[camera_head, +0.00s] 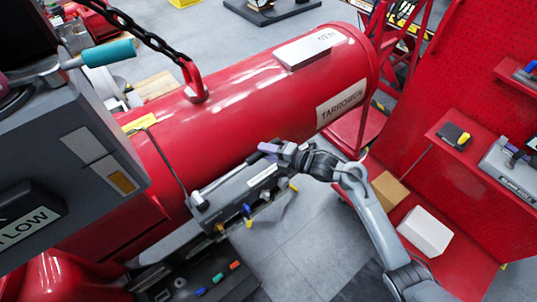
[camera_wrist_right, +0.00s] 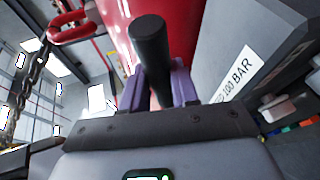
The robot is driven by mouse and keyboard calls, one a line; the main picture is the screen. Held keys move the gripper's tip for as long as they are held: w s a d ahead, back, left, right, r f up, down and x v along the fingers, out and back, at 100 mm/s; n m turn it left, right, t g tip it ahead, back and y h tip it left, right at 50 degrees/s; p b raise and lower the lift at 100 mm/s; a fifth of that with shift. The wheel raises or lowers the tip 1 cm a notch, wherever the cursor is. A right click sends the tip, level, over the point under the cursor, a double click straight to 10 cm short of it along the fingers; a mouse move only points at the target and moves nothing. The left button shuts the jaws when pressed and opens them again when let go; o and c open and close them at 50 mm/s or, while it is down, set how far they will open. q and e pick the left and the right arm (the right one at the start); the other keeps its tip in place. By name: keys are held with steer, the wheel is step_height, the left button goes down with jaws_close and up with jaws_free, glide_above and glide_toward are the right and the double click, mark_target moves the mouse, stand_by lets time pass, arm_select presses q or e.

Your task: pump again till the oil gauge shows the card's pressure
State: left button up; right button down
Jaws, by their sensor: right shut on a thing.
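My right gripper (camera_head: 268,149) is at the upper end of the grey hand pump (camera_head: 232,198), beside the red cylinder. In the right wrist view its purple fingers (camera_wrist_right: 160,84) are shut around a black round handle (camera_wrist_right: 150,42). In the head view a light metal lever (camera_head: 222,180) runs along the pump towards the gripper; its far end is hidden. A white label (camera_wrist_right: 234,78) on the pump ends in "100 BAR" in the wrist view; its start is hidden. I cannot make out an oil gauge dial or a pressure card. My left gripper is not in view.
The large red cylinder (camera_head: 245,85) lies behind the pump. A chain (camera_head: 140,30) hangs to its red lifting eye (camera_head: 193,80). A grey box (camera_head: 70,150) fills the left side. A red shelf rack (camera_head: 460,130) stands right. Grey floor shows below the pump.

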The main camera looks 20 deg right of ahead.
steer(key=r, duration=0.2)
steer(key=a+r+n+h+p, duration=0.1)
steer(key=r, duration=0.2)
steer(key=r+n, duration=0.1)
steer(key=r, duration=0.1)
steer(key=shift+s+a+r+p, duration=0.15)
steer(key=shift+s+a+p, duration=0.1)
steer(key=shift+a+p, duration=0.15)
steer(key=shift+a+r+h, duration=0.2)
steer(key=shift+r+h, duration=0.2)
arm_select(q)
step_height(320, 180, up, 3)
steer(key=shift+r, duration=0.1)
arm_select(e)
steer(key=shift+s, duration=0.1)
steer(key=c, duration=1.1)
jaws_free()
steer(key=shift+c, duration=0.2)
steer(key=shift+a, duration=0.1)
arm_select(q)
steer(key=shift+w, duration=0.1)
